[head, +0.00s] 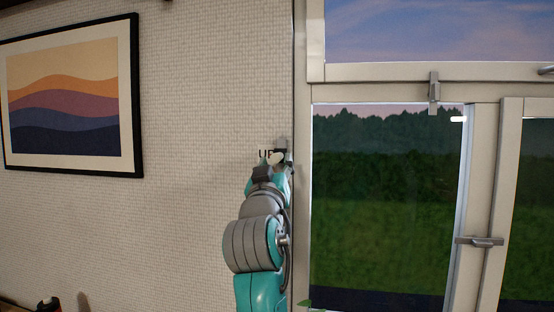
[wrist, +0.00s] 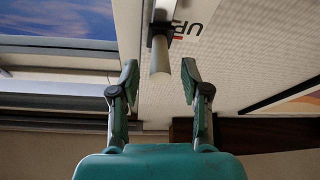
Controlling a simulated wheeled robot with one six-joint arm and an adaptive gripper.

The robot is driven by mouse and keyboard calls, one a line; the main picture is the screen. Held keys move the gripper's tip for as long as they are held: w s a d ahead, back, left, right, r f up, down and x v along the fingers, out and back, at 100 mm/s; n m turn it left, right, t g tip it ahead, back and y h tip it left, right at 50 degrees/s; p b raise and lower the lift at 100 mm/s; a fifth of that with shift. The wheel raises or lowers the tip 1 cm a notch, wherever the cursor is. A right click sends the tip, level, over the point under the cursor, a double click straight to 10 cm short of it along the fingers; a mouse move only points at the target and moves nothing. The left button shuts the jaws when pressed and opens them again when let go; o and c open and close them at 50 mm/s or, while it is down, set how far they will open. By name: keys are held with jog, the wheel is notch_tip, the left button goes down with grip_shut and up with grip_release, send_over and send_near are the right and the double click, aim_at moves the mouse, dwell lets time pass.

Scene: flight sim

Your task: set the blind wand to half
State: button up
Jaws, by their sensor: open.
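The blind wand, a pale rod on a dark bracket, shows in the wrist view (wrist: 160,56). Its near end reaches between the two fingertips of my gripper (wrist: 159,73), with gaps on both sides. My gripper is open. In the head view my gripper (head: 271,163) is at the wall beside the window frame, by the dark bracket (head: 281,144), and largely hides the wand. The wand's set position cannot be told.
A window (head: 385,200) with pale frames and grey latches (head: 480,241) is to the right of my arm. A framed picture (head: 72,97) hangs on the wall at the left. The textured wall (head: 205,130) between them is bare.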

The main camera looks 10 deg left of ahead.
aim_at(277, 158)
jog(key=shift+x, duration=1.55)
grip_shut()
